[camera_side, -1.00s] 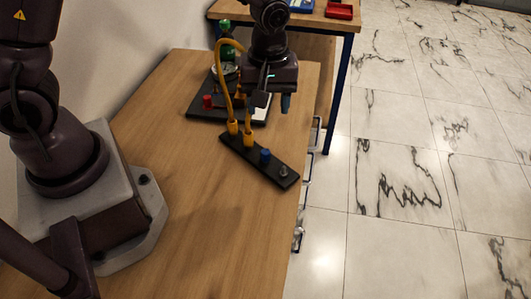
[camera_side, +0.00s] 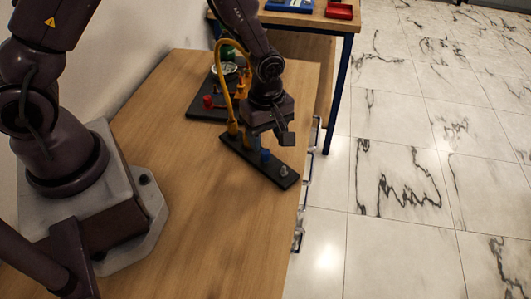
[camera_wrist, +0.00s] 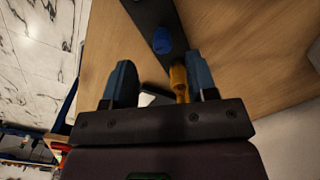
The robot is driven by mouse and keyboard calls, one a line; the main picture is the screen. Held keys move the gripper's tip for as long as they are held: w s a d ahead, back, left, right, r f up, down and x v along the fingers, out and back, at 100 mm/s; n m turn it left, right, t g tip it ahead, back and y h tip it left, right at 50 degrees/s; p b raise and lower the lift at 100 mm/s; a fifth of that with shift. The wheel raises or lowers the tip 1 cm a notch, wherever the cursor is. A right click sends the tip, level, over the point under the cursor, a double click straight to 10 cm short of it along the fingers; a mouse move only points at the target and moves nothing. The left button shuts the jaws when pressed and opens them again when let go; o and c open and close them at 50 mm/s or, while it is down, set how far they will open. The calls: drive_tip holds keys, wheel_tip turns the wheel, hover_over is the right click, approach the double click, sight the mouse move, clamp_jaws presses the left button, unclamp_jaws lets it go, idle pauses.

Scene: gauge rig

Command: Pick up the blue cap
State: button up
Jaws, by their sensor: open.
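The blue cap (camera_side: 265,154) sits on a black strip (camera_side: 244,151) on the wooden table. In the wrist view the cap (camera_wrist: 162,41) stands just beyond the fingertips, roughly midway between them across the picture. My gripper (camera_side: 270,138) is open and empty above the strip, close over the cap in the side view. Its two blue-tipped fingers (camera_wrist: 161,75) are spread in the wrist view. I cannot tell the exact height gap to the cap.
A yellow hose (camera_side: 219,62) arches up from the strip beside my gripper; a yellow fitting (camera_wrist: 180,82) shows near the right finger. A silver knob (camera_side: 283,171) stands at the strip's near end. A red knob (camera_side: 208,102) is behind.

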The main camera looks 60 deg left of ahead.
sight(266, 151)
wheel_tip(266, 151, down, 4)
drive_tip(key=shift+s+f, duration=0.1)
drive_tip(key=shift+f, duration=0.1)
drive_tip(key=shift+c, duration=0.4)
clamp_jaws()
